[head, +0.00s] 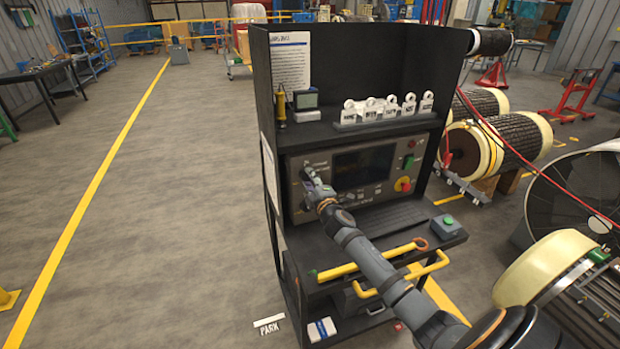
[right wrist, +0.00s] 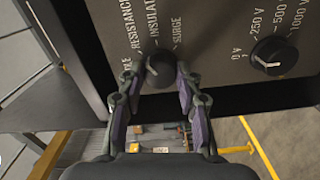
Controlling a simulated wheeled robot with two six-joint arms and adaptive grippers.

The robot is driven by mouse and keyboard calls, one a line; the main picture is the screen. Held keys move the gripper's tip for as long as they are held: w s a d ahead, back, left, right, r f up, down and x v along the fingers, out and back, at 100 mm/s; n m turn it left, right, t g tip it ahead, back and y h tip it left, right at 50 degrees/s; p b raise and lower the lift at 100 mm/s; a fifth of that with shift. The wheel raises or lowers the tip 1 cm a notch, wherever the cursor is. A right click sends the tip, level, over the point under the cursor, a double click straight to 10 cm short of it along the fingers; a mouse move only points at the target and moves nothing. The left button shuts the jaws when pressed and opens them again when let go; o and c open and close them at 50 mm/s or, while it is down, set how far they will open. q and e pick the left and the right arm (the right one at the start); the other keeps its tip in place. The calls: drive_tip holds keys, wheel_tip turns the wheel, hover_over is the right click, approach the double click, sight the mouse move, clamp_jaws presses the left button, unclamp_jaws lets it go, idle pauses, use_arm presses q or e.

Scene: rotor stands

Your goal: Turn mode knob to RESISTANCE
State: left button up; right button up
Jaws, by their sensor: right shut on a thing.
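The dark round mode knob (right wrist: 160,72) is on the grey front panel (right wrist: 215,25) of the test console. Around it in the right wrist view are the labels RESISTANCE, INSULATION and SURGE, plus a partly hidden one ending in LE. Its white mark points up, slightly left; I cannot tell exactly which label it meets. My right gripper (right wrist: 156,78) is shut on the mode knob, one finger on each side. In the head view my right gripper (head: 313,188) is at the panel's left side and hides the knob. My left gripper is not in view.
A voltage knob (right wrist: 274,56) sits to the right of the mode knob. The console has a dark screen (head: 363,167), a red and yellow stop button (head: 403,185), and yellow handles (head: 400,272) below. Wound rotors (head: 500,143) stand to the right.

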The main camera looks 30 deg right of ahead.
drive_tip(key=shift+n, duration=1)
drive_tip(key=o, duration=1.2)
drive_tip(key=shift+c, duration=0.2)
drive_tip(key=v, duration=1.2)
